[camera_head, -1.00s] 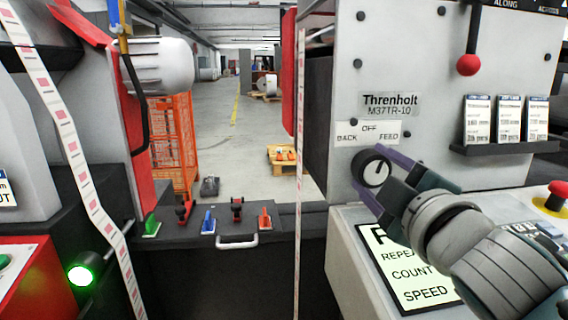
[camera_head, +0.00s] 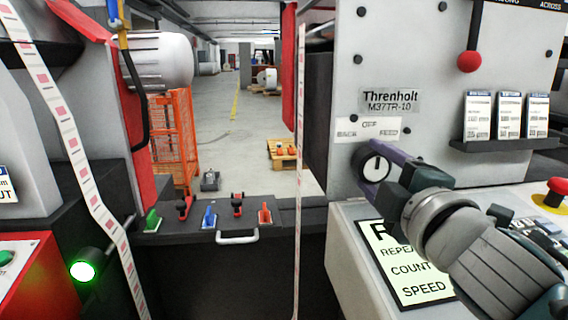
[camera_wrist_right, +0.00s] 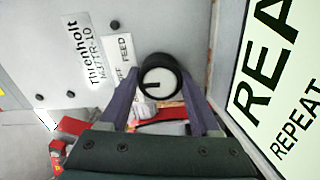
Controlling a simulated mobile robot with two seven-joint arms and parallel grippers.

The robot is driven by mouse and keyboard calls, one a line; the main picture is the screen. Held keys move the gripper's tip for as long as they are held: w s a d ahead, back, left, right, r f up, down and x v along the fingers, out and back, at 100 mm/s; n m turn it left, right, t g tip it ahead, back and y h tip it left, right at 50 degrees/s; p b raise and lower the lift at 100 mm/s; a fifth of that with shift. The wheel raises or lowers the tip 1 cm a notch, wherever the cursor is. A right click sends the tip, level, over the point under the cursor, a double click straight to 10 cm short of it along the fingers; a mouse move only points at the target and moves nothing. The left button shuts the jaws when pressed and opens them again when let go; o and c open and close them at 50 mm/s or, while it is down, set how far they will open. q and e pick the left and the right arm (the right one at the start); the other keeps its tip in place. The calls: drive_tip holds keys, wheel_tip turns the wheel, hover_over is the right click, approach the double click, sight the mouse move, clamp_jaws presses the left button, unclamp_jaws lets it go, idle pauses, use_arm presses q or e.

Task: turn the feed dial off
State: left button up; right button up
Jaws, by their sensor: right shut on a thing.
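The feed dial (camera_head: 371,163) is a round black knob with a white face and a dark pointer mark, on the grey Threnholt machine panel. A white label plate (camera_head: 368,129) above it reads BACK, OFF, FEED. The pointer stands nearly upright, roughly towards OFF. My right gripper (camera_head: 383,166) is shut on the dial. In the right wrist view the dial (camera_wrist_right: 158,80) sits between the two purple fingers, and its mark points left, towards the label plate (camera_wrist_right: 122,70). The near finger hides part of the dial's side in the head view. My left gripper is out of view.
A red-knobbed lever (camera_head: 469,62) hangs at upper right, above a card rack (camera_head: 497,143). A red emergency button (camera_head: 556,190) is at the far right. A REPEAT COUNT SPEED sign (camera_head: 405,268) lies below my gripper. A label web (camera_head: 299,180) runs down left of the panel.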

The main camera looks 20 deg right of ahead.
drive_tip(key=o, duration=1.4)
drive_tip(key=shift+s, duration=0.1)
drive_tip(key=v, duration=0.8)
drive_tip(key=shift+s+f, duration=0.1)
drive_tip(key=shift+s, duration=0.25)
drive_tip(key=shift+s+a, duration=0.15)
drive_tip(key=shift+s, duration=0.4)
